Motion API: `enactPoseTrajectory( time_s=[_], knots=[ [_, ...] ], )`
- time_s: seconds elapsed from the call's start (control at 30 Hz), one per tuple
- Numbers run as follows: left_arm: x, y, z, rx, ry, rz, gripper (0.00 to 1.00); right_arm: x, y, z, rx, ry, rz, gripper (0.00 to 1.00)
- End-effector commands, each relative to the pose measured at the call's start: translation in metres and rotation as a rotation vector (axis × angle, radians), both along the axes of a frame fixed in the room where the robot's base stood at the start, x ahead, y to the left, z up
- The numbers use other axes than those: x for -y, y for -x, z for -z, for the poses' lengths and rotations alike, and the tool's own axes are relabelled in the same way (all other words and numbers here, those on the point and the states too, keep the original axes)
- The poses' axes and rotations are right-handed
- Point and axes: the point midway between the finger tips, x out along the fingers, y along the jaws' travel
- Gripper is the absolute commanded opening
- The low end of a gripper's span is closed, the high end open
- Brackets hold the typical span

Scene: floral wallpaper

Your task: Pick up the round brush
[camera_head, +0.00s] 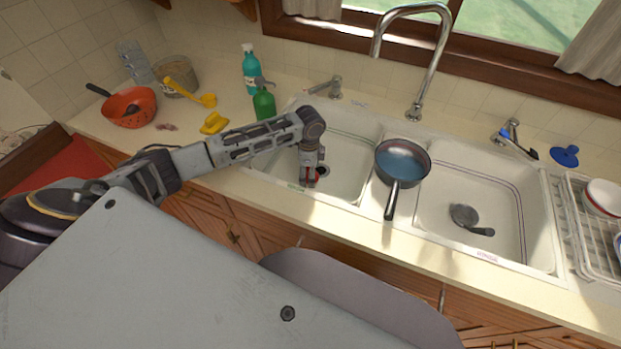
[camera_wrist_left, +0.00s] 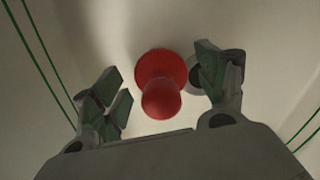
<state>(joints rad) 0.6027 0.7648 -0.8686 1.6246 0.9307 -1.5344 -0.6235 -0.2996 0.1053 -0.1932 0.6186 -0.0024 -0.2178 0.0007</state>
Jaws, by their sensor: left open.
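A red round object with a knob-like top, seemingly the round brush (camera_wrist_left: 160,97), stands in the left sink basin. The fingers point down into the basin. Whether they touch the brush is not clear. My right gripper is out of view.
A pan (camera_head: 402,160) rests on the divider between the basins. A ladle-like utensil (camera_head: 467,218) lies in the right basin. Green (camera_head: 264,104) and teal (camera_head: 250,72) bottles stand behind my left arm. A tall faucet (camera_head: 430,60) rises behind. A dish rack (camera_head: 590,230) is at right.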

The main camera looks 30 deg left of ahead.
Motion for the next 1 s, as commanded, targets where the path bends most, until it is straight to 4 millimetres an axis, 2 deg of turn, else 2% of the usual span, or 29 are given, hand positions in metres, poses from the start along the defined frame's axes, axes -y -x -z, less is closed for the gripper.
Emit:
enactPoseTrajectory(
  time_s=[0.1, 0.23, 0.7, 0.77, 1.0],
  knots=[
    [0.0, 0.0, 0.013, 0.0, -0.001, 0.0, 0.73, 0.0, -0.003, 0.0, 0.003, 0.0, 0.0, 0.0],
    [0.0, 0.0, 0.02, 0.001, 0.0, 0.001, 0.73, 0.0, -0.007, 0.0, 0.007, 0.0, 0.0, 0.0],
    [0.0, 0.0, 0.021, 0.002, -0.001, 0.001, 0.73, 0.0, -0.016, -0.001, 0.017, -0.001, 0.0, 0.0],
    [0.0, 0.0, 0.021, 0.002, -0.001, 0.001, 0.68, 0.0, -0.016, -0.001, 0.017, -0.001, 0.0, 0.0],
    [0.0, 0.0, 0.021, 0.001, 0.0, 0.001, 0.37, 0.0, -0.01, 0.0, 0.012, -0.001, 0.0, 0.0]
  ],
)
